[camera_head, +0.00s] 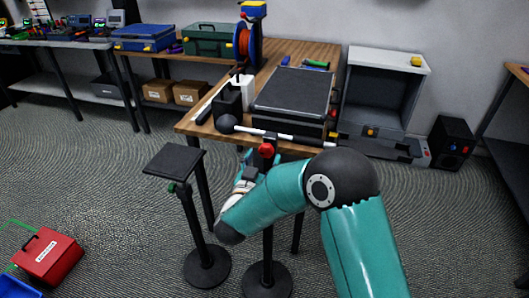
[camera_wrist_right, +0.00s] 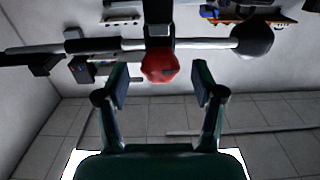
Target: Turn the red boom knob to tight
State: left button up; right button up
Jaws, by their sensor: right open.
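The red boom knob (camera_head: 266,150) sits on a black clamp at the top of a stand, under the light boom bar (camera_head: 280,136). In the right wrist view the knob (camera_wrist_right: 160,66) is centred, with the boom (camera_wrist_right: 130,46) running across behind it. My right gripper (camera_wrist_right: 160,80) is open, its two fingers on either side below the knob and apart from it. In the head view my right gripper (camera_head: 253,165) is close to the knob and partly hidden by my own arm. My left gripper shows in neither view.
A wooden table (camera_head: 300,50) stands behind the boom and carries a black case (camera_head: 292,90). A small black-topped stand (camera_head: 174,161) is to the left. A red toolbox (camera_head: 48,257) lies on the floor at lower left.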

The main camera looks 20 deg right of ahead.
jog(key=shift+x, duration=1.05)
jog(key=c, duration=1.1)
jog(key=shift+f+m+b, duration=0.15)
jog(key=shift+m+b, duration=0.45)
jog(key=shift+b, duration=0.35)
jog(key=shift+c, duration=0.2)
jog(key=m+b, duration=1.4)
jog(key=b, duration=0.5)
jog(key=shift+a+f+b, duration=0.1)
jog(key=shift+a+b, duration=0.05)
jog(key=shift+b, duration=0.15)
jog(key=shift+m+b, duration=1.15)
jog(key=shift+m, duration=0.25)
